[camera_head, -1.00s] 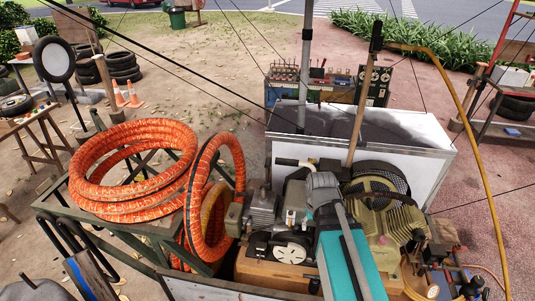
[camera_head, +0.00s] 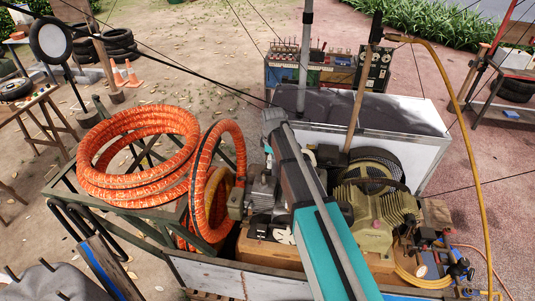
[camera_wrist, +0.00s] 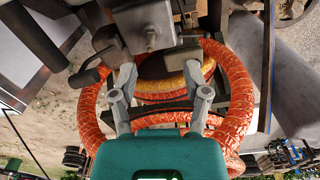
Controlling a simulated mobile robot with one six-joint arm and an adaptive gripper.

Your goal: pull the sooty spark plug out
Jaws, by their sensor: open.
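I cannot make out the sooty spark plug in either view. The small engine (camera_head: 262,190) on the compressor cart shows as a grey finned block, partly covered by my arm in the head view. In the wrist view a grey metal block (camera_wrist: 138,26) of the machine hangs at the top, just beyond the fingertips. My gripper (camera_wrist: 162,72) is open there, with a clear gap between its fingers and nothing held. In the head view my gripper cannot be made out behind my teal arm.
Coiled orange hose (camera_head: 135,155) lies on a green rack left of the engine, and also fills the wrist view's middle (camera_wrist: 232,90). A green compressor pump (camera_head: 375,210) stands right of my arm. A white-sided bin (camera_head: 415,155) and a wooden pole (camera_head: 358,100) stand behind.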

